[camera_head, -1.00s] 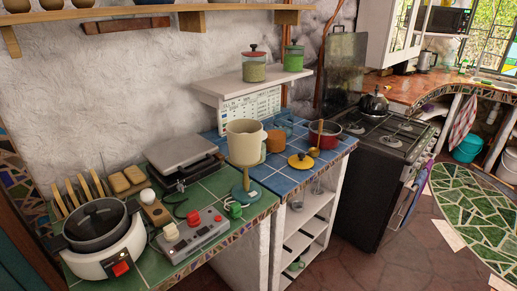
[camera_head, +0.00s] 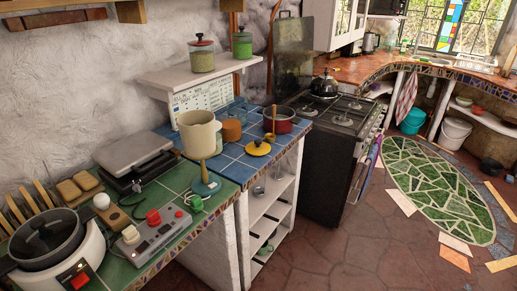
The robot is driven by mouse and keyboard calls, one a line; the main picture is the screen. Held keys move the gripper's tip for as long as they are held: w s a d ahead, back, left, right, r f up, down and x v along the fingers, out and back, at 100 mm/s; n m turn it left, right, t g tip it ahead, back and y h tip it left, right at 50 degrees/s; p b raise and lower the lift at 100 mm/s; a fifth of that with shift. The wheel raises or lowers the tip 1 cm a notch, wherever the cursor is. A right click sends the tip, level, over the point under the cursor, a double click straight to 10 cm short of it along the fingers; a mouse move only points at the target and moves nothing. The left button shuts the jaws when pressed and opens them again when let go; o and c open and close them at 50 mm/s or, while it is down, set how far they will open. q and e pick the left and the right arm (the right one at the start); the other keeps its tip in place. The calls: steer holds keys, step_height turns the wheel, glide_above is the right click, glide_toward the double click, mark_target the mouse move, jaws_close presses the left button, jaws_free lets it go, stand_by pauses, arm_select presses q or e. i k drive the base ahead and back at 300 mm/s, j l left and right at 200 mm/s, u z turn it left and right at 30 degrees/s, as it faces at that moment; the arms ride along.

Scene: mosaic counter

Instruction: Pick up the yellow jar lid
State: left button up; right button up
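The yellow jar lid (camera_head: 258,148) lies on the blue-tiled counter (camera_head: 230,167), near its front edge, with a dark knob on top. A yellow spoon-like handle stands just behind it, by the red pot (camera_head: 279,121). A cream container on a blue-based stand (camera_head: 198,137) is to the lid's left. Neither of my grippers shows in the head view.
A black stove (camera_head: 335,150) with a kettle (camera_head: 324,84) stands right of the blue counter. A scale, a control box (camera_head: 150,235) and a cooker (camera_head: 52,250) crowd the green counter at left. A shelf (camera_head: 200,71) with two jars hangs above. The floor in front is open.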

mark_target(257, 148)
steer(key=i+z, duration=0.3)
steer(key=z, duration=0.15)
steer(key=i+j+z, duration=0.1)
steer(key=i+z, duration=0.3)
steer(key=k+l, duration=0.05)
steer(key=k, duration=0.05)
